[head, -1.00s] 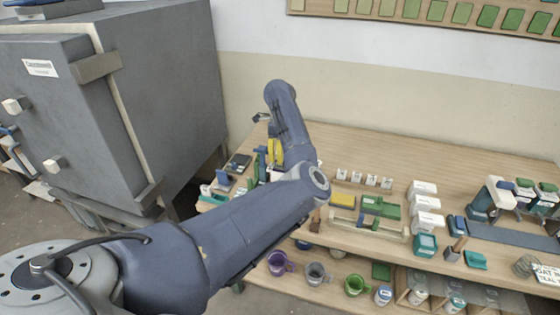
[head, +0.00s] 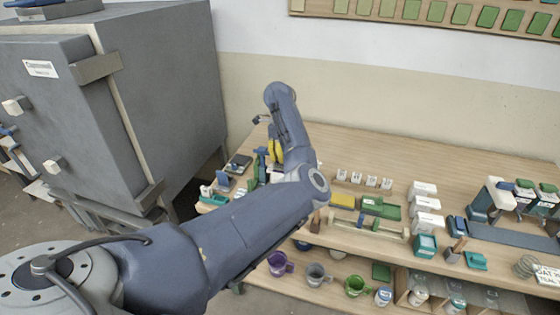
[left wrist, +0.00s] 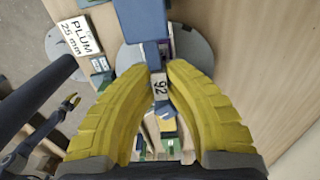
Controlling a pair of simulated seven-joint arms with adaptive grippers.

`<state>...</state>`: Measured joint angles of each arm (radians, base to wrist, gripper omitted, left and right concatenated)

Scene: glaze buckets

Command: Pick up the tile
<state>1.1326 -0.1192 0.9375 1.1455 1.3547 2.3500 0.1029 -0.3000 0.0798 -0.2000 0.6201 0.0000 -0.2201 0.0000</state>
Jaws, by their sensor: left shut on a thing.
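A small pale tile (left wrist: 159,87) marked "92" shows between the yellow fingertips of my left gripper (left wrist: 160,70) in the left wrist view. The fingers are closed in on it from both sides. In the head view my left gripper (head: 275,150) is a small patch of yellow above the left end of the table, mostly hidden behind my own arm. The tile cannot be made out in the head view.
A wooden table (head: 400,155) holds small white blocks, green blocks and white boxes (head: 425,205). A lower shelf has a purple bucket (head: 279,264), a grey one (head: 317,275) and a green one (head: 356,286). A large grey kiln (head: 150,90) stands left. The table's back is clear.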

